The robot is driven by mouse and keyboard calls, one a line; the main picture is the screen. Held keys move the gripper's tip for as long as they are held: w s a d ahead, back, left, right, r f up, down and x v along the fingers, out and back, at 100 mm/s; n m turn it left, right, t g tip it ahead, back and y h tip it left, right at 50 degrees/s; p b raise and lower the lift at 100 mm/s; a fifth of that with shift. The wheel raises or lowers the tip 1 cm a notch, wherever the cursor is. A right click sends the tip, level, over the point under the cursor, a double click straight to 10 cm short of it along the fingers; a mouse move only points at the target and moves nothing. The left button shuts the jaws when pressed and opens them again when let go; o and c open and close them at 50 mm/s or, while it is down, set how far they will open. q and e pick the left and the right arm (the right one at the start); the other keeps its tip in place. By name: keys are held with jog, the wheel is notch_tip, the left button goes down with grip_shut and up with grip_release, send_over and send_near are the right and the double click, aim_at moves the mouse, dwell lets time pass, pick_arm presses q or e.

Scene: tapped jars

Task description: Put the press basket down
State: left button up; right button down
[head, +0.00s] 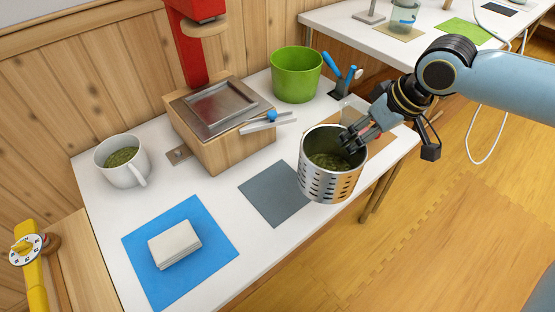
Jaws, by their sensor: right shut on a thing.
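The press basket (331,183) is a perforated metal cylinder with dark green bits inside. It is at the right front of the white table, by the table's edge. My right gripper (351,143) is shut on the basket's far right rim. The basket looks upright and appears held above the table, though its exact height is hard to tell. It covers part of a brown mat and lies just right of a grey mat (274,193). My left gripper is not in view.
A red press with a wooden base (226,150) and metal tray (214,106) stands at the back. A white mug (114,172) is at left. A blue mat (140,254) bears a folded cloth (174,244). A green pot (296,75) and a tool holder (343,82) stand behind the basket.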

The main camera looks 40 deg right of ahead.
aim_at(333, 142)
jog(key=w+a+f, duration=0.1)
jog(key=w+f+b, duration=0.1)
jog(key=w, duration=0.1)
jog(key=w+a+f+b, duration=0.1)
jog(key=shift+w+a+f, duration=0.25)
jog(key=shift+w+a, duration=0.05)
jog(key=shift+a, duration=0.05)
jog(key=shift+w+a+f+b, duration=0.5)
jog(key=shift+w+f, duration=0.4)
jog(key=shift+f, duration=0.35)
jog(key=shift+w+a+f+b, duration=0.5)
jog(key=shift+w+f, duration=0.4)
jog(key=shift+f, duration=0.4)
jog(key=shift+w+a+f+b, duration=0.45)
jog(key=shift+w+f, duration=0.45)
jog(key=shift+f, duration=0.35)
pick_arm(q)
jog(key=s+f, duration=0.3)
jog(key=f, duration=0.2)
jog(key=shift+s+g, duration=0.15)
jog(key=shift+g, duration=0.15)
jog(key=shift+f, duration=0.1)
